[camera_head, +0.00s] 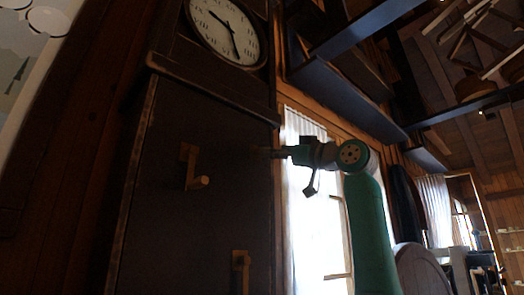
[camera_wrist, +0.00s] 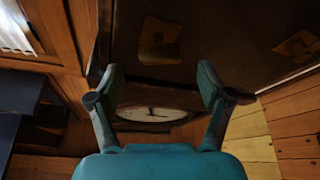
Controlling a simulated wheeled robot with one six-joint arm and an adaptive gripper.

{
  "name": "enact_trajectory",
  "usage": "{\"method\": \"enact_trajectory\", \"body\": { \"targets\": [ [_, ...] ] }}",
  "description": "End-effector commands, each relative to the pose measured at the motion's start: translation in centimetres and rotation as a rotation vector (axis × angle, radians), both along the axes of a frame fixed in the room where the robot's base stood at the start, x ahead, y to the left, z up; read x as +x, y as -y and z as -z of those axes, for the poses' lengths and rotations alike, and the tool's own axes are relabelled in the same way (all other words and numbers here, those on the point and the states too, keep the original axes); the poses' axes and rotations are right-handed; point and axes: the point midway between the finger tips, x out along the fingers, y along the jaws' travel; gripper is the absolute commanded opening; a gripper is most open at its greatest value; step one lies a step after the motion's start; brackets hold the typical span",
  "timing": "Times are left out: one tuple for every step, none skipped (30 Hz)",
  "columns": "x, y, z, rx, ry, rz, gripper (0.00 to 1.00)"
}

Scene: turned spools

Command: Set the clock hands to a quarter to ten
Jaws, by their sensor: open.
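The clock is a tall dark wooden case (camera_head: 200,215) with a round cream dial (camera_head: 213,38) at the top, its upper edge cut off. One dark hand points to the upper left, the other down and slightly right. I cannot read the exact time. A brass crank-like handle (camera_head: 190,167) with a peg is on the case front, and a second brass piece (camera_head: 240,268) is lower right. My gripper (camera_head: 268,152) is at the case's right edge, apart from both handles. In the wrist view my gripper (camera_wrist: 160,82) is open and empty, with the dial (camera_wrist: 152,114) showing beyond its fingers.
A bright curtained window (camera_head: 318,210) is right of the case, behind my arm. Blue-grey shelves or beams (camera_head: 345,95) hang above it. Plank walls (camera_head: 60,190) lie to the left. In the wrist view two brass pieces (camera_wrist: 160,42) (camera_wrist: 297,45) show on the dark panel.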

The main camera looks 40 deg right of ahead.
Motion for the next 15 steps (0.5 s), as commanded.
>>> {"method": "enact_trajectory", "body": {
  "targets": [
    [0.9, -0.2, -0.4, 0.002, -0.001, -0.003, 0.79],
    [1.4, -0.3, -0.5, 0.001, -0.001, -0.002, 0.79],
    [1.9, -0.4, -0.8, 0.001, -0.002, -0.001, 0.79],
    [2.3, -0.5, -0.9, 0.001, -0.001, -0.002, 0.79],
    [2.7, -0.6, -1.1, 0.001, -0.001, -0.002, 0.79],
    [3.2, -0.7, -1.2, 0.001, 0.000, -0.001, 0.79],
    [3.5, -0.7, -1.3, 0.001, -0.001, -0.002, 0.79],
    [3.8, -0.7, -1.5, 0.001, -0.002, -0.001, 0.79],
    [4.1, -0.8, -1.6, 0.001, 0.000, 0.000, 0.79],
    [4.3, -0.8, -1.7, 0.001, 0.000, 0.000, 0.79],
    [4.5, -0.8, -1.8, 0.000, 0.000, 0.001, 0.79],
    [4.7, -0.9, -1.8, -0.001, 0.000, 0.001, 0.79],
    [4.8, -0.9, -1.9, -0.001, 0.000, 0.001, 0.79],
    [4.9, -0.9, -1.9, -0.001, 0.000, 0.001, 0.79],
    [4.9, -0.9, -1.9, -0.001, 0.000, 0.001, 0.79]
  ]
}}
